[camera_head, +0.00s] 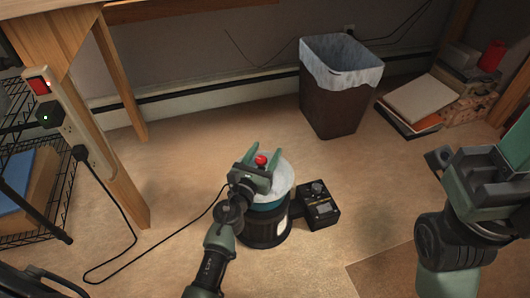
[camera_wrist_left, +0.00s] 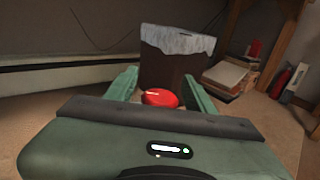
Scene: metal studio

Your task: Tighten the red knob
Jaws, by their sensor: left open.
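The red knob (camera_head: 261,160) sits on top of a pale, rounded lid (camera_head: 284,178) on a round device with a teal band and black base (camera_head: 265,235), standing on the floor. My left gripper (camera_head: 263,158) is open, with its two green fingers on either side of the knob. The left wrist view shows the red knob (camera_wrist_left: 160,98) between the fingers; I cannot tell whether they touch it. My right gripper (camera_head: 465,165) is at the right, apart from the device; its jaw state is unclear.
A black control box (camera_head: 318,205) adjoins the device on the right. A cable runs to a power strip (camera_head: 75,130) on the table leg. A lined bin (camera_head: 335,100) stands behind, with books (camera_head: 420,100) at back right. Open floor lies between.

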